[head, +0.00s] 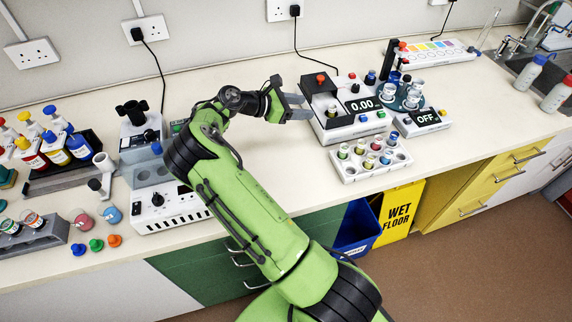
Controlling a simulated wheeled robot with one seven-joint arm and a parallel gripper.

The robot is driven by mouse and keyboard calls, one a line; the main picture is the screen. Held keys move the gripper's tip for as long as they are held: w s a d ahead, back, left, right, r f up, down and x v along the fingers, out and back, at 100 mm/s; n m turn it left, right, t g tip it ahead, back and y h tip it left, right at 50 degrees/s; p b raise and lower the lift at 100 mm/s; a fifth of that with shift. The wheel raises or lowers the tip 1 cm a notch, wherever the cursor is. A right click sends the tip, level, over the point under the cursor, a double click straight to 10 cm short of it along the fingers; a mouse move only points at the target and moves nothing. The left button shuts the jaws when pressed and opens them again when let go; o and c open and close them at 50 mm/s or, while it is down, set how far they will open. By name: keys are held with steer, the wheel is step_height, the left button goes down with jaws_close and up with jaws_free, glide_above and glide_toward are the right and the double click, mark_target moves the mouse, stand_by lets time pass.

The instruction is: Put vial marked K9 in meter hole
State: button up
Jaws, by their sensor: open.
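My gripper (300,107) is open and empty, its fingers pointing right toward the left side of the meter. The meter (341,127) is a white box with a dark part at its left, a red button on top and a display (362,104) reading 0.00. I cannot make out its hole clearly. A white rack (348,178) in front of the meter holds several small vials (359,147) with coloured contents, and some of its places are empty. The markings are too small to read, so I cannot tell which vial is K9.
Right of the meter stand a round holder of capped vials (413,90) and a device reading OFF (426,118). A microscope-like instrument (139,130), bottles and coloured caps stand at the left. A sink (527,70) is far right. The counter between instrument and meter is mostly clear.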

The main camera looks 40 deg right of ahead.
steer(key=s+a+r+m+t+y, duration=0.3)
steer(key=s+a+r+m+y, duration=0.1)
steer(key=s+a, duration=0.4)
steer(key=s+a+r+m+t+y, duration=0.3)
steer(key=s+a+m+y, duration=0.2)
steer(key=s+a, duration=0.4)
steer(key=s+a+r+m+t+y, duration=0.3)
steer(key=s+a+r+m+y, duration=0.1)
steer(key=s+a, duration=0.5)
steer(key=shift+s+r+m, duration=0.3)
steer(key=shift+s+m, duration=0.4)
steer(key=shift+s, duration=0.25)
steer(key=shift+c, duration=0.4)
